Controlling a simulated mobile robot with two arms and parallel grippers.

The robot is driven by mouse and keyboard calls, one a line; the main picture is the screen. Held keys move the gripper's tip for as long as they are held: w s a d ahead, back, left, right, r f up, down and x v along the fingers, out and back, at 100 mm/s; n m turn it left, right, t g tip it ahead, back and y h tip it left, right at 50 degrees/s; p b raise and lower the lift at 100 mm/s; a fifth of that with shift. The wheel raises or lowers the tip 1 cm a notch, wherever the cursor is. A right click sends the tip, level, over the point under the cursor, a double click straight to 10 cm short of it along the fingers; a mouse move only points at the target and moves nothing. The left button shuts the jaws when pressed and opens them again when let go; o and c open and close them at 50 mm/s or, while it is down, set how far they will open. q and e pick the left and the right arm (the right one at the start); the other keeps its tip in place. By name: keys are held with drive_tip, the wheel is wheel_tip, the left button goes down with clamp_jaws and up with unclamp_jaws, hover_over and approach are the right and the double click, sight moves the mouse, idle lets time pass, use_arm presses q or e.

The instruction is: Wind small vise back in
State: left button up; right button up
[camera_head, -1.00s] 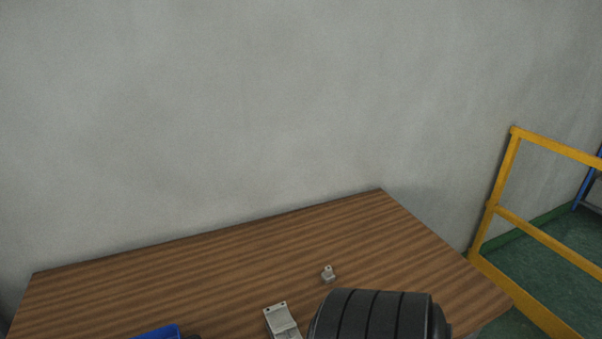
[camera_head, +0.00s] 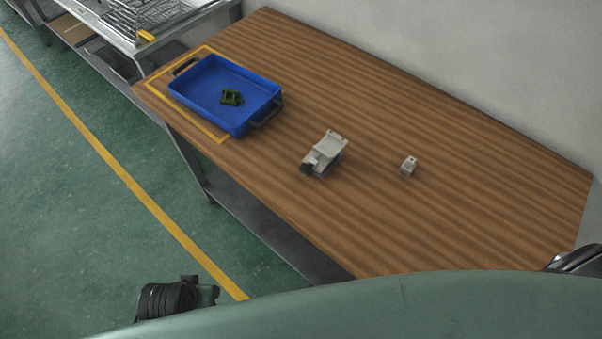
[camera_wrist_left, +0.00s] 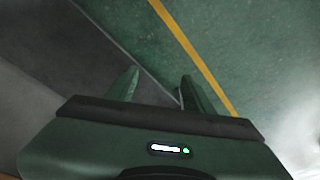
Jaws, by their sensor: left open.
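The small vise (camera_head: 328,150) is light grey metal and stands on the wooden table, with a dark round knob at its near left end. How far its jaws are apart is too small to tell. A black ribbed part of my left arm shows at the bottom left of the head view, over the floor, well apart from the vise. In the left wrist view my left gripper (camera_wrist_left: 157,88) is open, its two green fingers apart with nothing between them and green floor beyond. My right gripper is not in view.
A small grey metal block (camera_head: 408,165) lies right of the vise. A blue tray (camera_head: 205,103) with dark handles holds a dark green part (camera_head: 231,97) at the table's left end, within yellow tape. Bare table (camera_head: 480,200) lies to the right. A metal bench (camera_head: 160,35) stands behind left.

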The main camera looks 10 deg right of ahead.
use_arm(q)
drive_tip(key=w+r+t, duration=0.3)
drive_tip(key=w+r, duration=0.2)
drive_tip(key=r, duration=0.5)
drive_tip(key=w+d+r+t+h, duration=0.1)
drive_tip(key=w+d+r+t, duration=0.45)
drive_tip(key=w, duration=0.45)
drive_tip(key=m+h, duration=0.8)
drive_tip(key=h, duration=0.4)
approach(304, 171)
drive_tip(key=shift+w+f+t, duration=0.2)
drive_tip(key=shift+w+t, duration=0.05)
drive_tip(key=shift+w, duration=0.3)
drive_tip(key=shift+s+d+m+h, duration=0.1)
drive_tip(key=shift+d+m+h, duration=0.15)
drive_tip(key=shift+m+h, duration=0.05)
drive_tip(key=p+x, duration=0.1)
drive_tip(key=x, duration=0.6)
drive_tip(key=shift+d+f, duration=0.15)
drive_tip(key=shift+d, duration=0.15)
